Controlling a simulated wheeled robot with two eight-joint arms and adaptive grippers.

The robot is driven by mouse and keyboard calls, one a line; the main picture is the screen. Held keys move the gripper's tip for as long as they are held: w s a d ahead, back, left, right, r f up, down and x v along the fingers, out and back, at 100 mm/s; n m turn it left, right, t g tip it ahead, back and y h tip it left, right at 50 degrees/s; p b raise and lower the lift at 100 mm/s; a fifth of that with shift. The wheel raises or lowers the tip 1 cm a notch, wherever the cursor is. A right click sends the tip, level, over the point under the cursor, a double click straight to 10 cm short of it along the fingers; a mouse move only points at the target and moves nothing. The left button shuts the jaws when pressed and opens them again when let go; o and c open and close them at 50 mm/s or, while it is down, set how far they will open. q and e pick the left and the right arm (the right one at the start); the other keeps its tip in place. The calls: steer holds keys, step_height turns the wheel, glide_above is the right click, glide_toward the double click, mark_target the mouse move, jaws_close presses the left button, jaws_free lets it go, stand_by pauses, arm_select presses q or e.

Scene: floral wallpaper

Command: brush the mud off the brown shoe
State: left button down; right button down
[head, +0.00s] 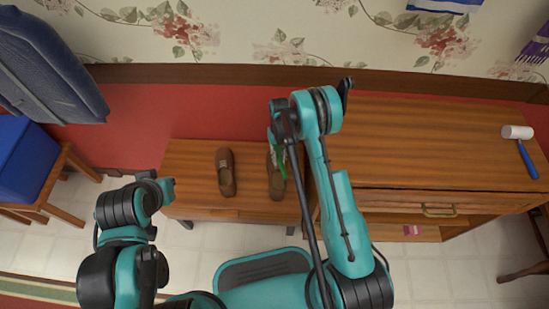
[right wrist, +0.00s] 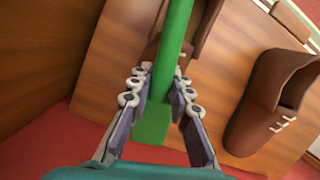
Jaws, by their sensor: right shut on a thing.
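Two brown shoes stand on a wooden bench: a left one (head: 226,172) and a right one (head: 276,184). My right gripper (head: 281,140) is above the right shoe, shut on a green brush (right wrist: 172,65). In the head view the brush's green (head: 282,163) overlaps the right shoe; I cannot tell whether it touches. In the right wrist view the left shoe (right wrist: 275,95) is at the right, and part of the right shoe (right wrist: 200,25) shows behind the brush. The bristles and any mud cannot be made out. My left arm is folded at the left; its fingers are not visible.
The bench (head: 190,155) has bare wood left of the shoes. A taller wooden cabinet (head: 430,150) stands close on the right, with a white-headed mallet (head: 518,133) on top.

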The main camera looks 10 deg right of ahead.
steer(key=shift+s+d+f, duration=0.1)
steer(key=shift+s+d, duration=0.1)
steer(key=shift+d, duration=0.25)
steer(key=shift+s+d, duration=0.15)
steer(key=shift+d, duration=0.3)
steer(key=shift+a, duration=0.1)
steer(key=shift+w+a+f, duration=0.1)
steer(key=shift+w+a, duration=0.1)
steer(key=shift+a, duration=0.3)
steer(key=shift+w+a+f, duration=0.1)
steer(key=shift+w+a, duration=0.05)
steer(key=shift+a, duration=0.35)
steer(key=shift+w+a+r, duration=0.15)
steer(key=shift+a, duration=0.6)
steer(key=shift+s+d+r, duration=0.1)
steer(key=shift+s+d, duration=0.1)
steer(key=shift+d, duration=0.75)
steer(key=shift+s+d+r, duration=0.1)
steer(key=shift+s+d, duration=0.05)
steer(key=shift+d, duration=0.75)
